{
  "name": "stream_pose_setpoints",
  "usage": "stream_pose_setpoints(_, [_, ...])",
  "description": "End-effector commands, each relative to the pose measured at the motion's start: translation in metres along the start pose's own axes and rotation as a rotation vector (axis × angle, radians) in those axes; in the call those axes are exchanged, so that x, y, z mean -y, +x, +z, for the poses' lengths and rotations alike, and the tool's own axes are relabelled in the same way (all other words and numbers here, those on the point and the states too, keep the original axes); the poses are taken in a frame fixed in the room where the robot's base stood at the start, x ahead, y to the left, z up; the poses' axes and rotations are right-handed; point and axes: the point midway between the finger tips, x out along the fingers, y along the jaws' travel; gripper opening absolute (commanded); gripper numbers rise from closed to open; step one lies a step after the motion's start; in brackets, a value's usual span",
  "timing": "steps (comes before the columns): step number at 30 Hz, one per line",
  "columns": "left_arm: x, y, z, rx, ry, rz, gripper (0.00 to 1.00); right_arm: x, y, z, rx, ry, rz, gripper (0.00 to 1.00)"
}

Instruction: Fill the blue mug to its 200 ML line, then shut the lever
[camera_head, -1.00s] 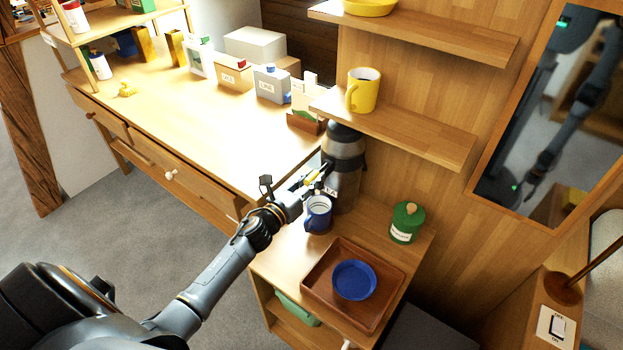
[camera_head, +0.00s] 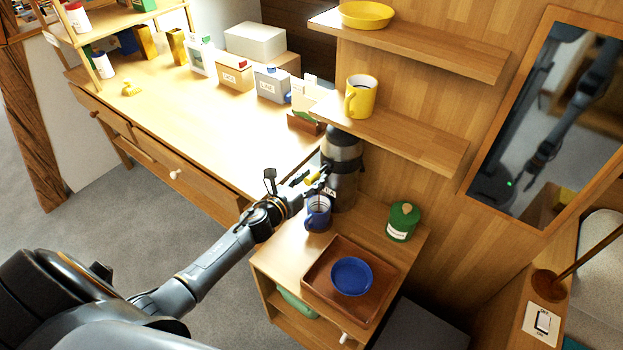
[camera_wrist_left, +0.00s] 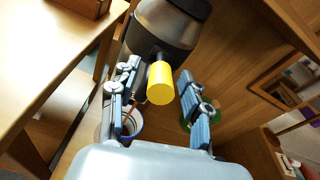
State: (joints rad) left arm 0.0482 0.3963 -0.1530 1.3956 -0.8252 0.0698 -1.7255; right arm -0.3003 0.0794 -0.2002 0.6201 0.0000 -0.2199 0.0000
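The blue mug (camera_head: 318,215) stands upright on the low cabinet, below the dark and steel urn (camera_head: 341,180). In the left wrist view the mug (camera_wrist_left: 136,123) is partly hidden behind a finger. A thin reddish-brown line, seemingly a stream, runs down toward it. The fill level and 200 ML line cannot be read. The yellow lever (camera_wrist_left: 160,84) sticks out from the urn toward the wrist camera. My left gripper (camera_wrist_left: 155,98) is open, its fingers on either side of the lever with visible gaps. My right gripper is not in view.
A brown tray (camera_head: 317,290) with a blue dish (camera_head: 351,276) and a green canister (camera_head: 403,221) share the cabinet top. A shelf with a yellow mug (camera_head: 361,97) overhangs the urn's right side. The desk (camera_head: 200,125) lies to the left.

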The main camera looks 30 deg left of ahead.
Motion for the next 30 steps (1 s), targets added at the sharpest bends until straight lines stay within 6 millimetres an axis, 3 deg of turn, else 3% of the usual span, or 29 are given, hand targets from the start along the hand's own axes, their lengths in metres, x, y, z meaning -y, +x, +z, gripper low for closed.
stream_pose_setpoints(8, [0.0, -0.006, -0.001, -0.001, 0.0, 0.0, 0.47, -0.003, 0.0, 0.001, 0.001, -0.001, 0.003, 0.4])
stream_pose_setpoints(21, [0.0, -0.091, -0.002, -0.003, 0.0, 0.0, 0.47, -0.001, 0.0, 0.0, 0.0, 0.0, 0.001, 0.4])
stream_pose_setpoints(30, [0.0, -0.119, 0.0, 0.0, 0.0, -0.001, 0.47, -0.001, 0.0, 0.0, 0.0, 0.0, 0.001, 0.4])
